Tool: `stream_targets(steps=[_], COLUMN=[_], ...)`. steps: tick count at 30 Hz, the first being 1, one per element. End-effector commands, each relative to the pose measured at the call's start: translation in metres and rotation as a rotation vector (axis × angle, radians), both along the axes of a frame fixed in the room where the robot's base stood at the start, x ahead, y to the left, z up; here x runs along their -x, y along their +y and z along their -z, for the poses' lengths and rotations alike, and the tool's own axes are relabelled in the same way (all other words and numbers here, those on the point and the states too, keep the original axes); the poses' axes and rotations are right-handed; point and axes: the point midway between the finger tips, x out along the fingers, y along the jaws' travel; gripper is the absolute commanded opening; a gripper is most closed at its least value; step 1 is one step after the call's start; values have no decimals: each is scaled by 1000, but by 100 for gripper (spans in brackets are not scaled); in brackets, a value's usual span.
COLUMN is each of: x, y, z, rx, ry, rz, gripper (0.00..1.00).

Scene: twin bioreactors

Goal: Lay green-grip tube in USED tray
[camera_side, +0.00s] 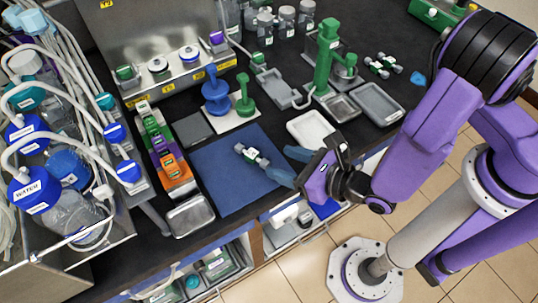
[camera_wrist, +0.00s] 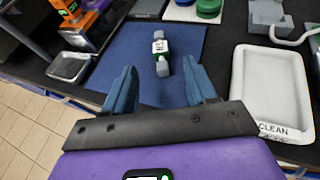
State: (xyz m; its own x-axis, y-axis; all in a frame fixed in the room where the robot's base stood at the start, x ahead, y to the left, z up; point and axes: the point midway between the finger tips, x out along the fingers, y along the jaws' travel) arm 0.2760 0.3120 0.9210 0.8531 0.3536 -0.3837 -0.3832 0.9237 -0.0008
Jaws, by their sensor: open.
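The green-grip tube (camera_side: 250,155) lies on the blue mat, with grey ends, a green band and a white label. In the wrist view the tube (camera_wrist: 161,50) points away from me, and its near end appears between my blue fingertips. My gripper (camera_side: 281,166) is open and empty at the right side of the mat, beside the tube's near end. The gap between its fingers also shows in the wrist view (camera_wrist: 159,72). How high the fingertips are above the mat is hard to tell. No label reading USED is legible on any tray.
The blue mat (camera_side: 226,186) is otherwise clear. A white tray marked CLEAN (camera_wrist: 270,85) stands right of it. A metal tray (camera_side: 190,215) is at its left front corner. Grey trays (camera_side: 378,103) stand at the back right. Blue and green stands (camera_side: 215,95) rise behind the mat.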

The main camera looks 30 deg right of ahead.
Motion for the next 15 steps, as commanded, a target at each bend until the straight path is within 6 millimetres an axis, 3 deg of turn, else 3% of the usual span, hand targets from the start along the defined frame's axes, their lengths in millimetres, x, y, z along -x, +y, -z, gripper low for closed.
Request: stream_targets(steps=[6, 15], x=[18, 16], y=[-7, -13], z=[-8, -14], rx=[-1, -13], ry=[0, 4], rz=[-3, 32], gripper=[57, 57])
